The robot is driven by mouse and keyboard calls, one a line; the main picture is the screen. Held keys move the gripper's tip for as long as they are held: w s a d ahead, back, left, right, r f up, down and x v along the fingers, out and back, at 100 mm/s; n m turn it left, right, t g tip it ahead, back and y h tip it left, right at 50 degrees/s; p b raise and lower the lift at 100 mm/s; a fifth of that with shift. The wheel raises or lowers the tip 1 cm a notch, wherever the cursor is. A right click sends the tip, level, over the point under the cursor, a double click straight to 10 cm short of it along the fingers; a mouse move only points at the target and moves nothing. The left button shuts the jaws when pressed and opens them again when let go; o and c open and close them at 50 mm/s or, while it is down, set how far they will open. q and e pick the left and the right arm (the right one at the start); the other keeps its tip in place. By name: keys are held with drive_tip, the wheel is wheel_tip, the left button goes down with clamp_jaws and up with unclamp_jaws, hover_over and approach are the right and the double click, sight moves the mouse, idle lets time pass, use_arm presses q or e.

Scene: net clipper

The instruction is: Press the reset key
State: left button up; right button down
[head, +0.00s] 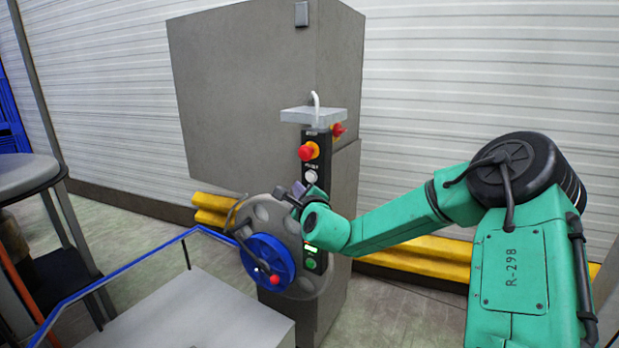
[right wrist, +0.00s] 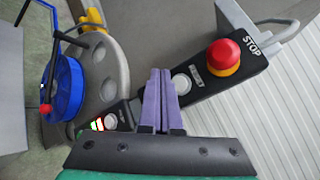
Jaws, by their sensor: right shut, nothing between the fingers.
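The reset key is a pale round button (head: 311,177) on the black control panel, below the red stop button (head: 308,151). In the right wrist view the reset key (right wrist: 181,84) sits beside a small label, just right of my fingertips. My right gripper (right wrist: 160,73) is shut and empty, its purple fingers pressed together and pointing toward the panel. In the head view my right gripper (head: 290,194) is small and partly hidden by its own wrist, just below and left of the key. I cannot tell whether the fingertips touch the panel. My left gripper is not in view.
A grey disc with a blue hub (head: 268,262) stands left of the panel. Lower on the panel is a green button (head: 311,264) under a lit display. A red stop button (right wrist: 222,56) lies right of the key in the wrist view. A grey cabinet (head: 240,90) stands behind.

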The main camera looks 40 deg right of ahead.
sight(310, 177)
drive_tip(key=shift+w+d+b, duration=0.25)
drive_tip(key=shift+d, duration=0.6)
drive_tip(key=shift+w+d+b, duration=0.25)
drive_tip(key=shift+d, duration=0.55)
idle(0.5)
drive_tip(key=shift+d, duration=0.1)
drive_tip(key=shift+w+d, duration=0.15)
drive_tip(key=shift+d, duration=0.15)
drive_tip(key=shift+w+d+b, duration=0.1)
drive_tip(key=shift+d+b, duration=0.3)
drive_tip(key=shift+b, duration=0.1)
idle(0.6)
drive_tip(key=shift+s+a, duration=0.25)
drive_tip(key=shift+a, duration=0.5)
drive_tip(key=shift+a, duration=0.15)
